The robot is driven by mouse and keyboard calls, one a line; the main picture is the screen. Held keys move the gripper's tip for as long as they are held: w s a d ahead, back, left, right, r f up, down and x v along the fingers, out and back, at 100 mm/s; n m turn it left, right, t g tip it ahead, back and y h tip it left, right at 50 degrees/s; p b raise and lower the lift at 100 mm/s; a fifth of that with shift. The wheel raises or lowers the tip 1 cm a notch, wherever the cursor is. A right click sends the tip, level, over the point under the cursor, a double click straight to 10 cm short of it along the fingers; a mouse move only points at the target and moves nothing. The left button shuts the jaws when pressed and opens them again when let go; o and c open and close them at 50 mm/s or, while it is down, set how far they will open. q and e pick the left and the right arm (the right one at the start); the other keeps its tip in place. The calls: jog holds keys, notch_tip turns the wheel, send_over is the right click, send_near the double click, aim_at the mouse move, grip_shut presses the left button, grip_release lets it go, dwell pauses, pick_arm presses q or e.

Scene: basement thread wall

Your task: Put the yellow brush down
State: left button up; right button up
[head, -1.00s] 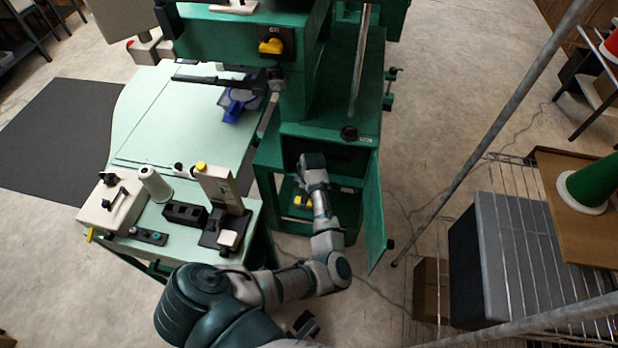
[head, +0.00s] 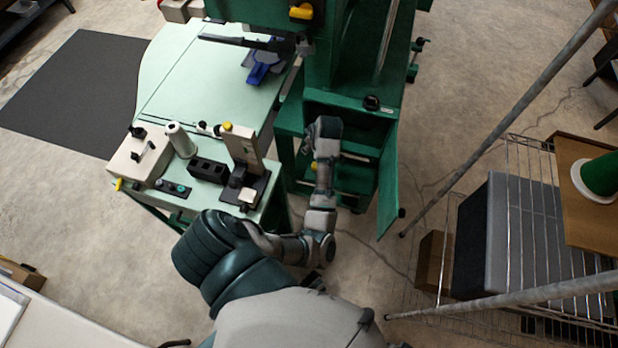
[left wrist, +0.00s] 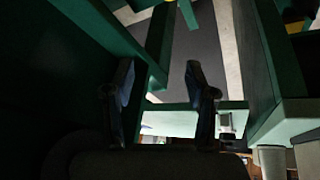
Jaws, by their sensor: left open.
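A small yellow thing (head: 313,168), perhaps the yellow brush, lies low inside the open green cabinet, partly hidden by my left arm. Its shape is too small to tell. My left gripper (head: 309,141) is at the cabinet's opening, above that yellow thing and apart from it. In the left wrist view the two fingers of my left gripper (left wrist: 160,80) stand apart with nothing between them. No brush can be made out in that dark view. My right gripper is not in view.
The cabinet's green door (head: 389,190) stands open to the right of my arm. A pale green table (head: 195,75) with a white spool (head: 181,140) and small devices is at the left. A wire rack (head: 535,235) and a slanted metal pole (head: 500,120) stand at the right.

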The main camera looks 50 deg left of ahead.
pick_arm(q)
jog(key=s+d+f+m, duration=0.1)
jog(key=f+m, duration=0.1)
jog(key=s+d+f+m+t, duration=0.1)
jog(key=f+m, duration=0.1)
jog(key=m, duration=0.1)
jog(key=s+d+f+m+t, duration=0.1)
jog(key=f+m, duration=0.2)
jog(key=shift+d+y, duration=0.25)
jog(key=shift+y, duration=0.05)
jog(key=s+d+f+m+g+h, duration=0.1)
jog(key=s+d+f+m+h, duration=0.4)
jog(key=s+d+f+m, duration=0.7)
jog(key=s+d+f, duration=0.6)
jog(key=s+d, duration=0.1)
jog(key=s, duration=0.3)
jog(key=shift+s+d+f+h, duration=0.2)
jog(key=shift+f+h, duration=0.1)
jog(key=shift+f, duration=0.1)
jog(key=shift+a, duration=0.1)
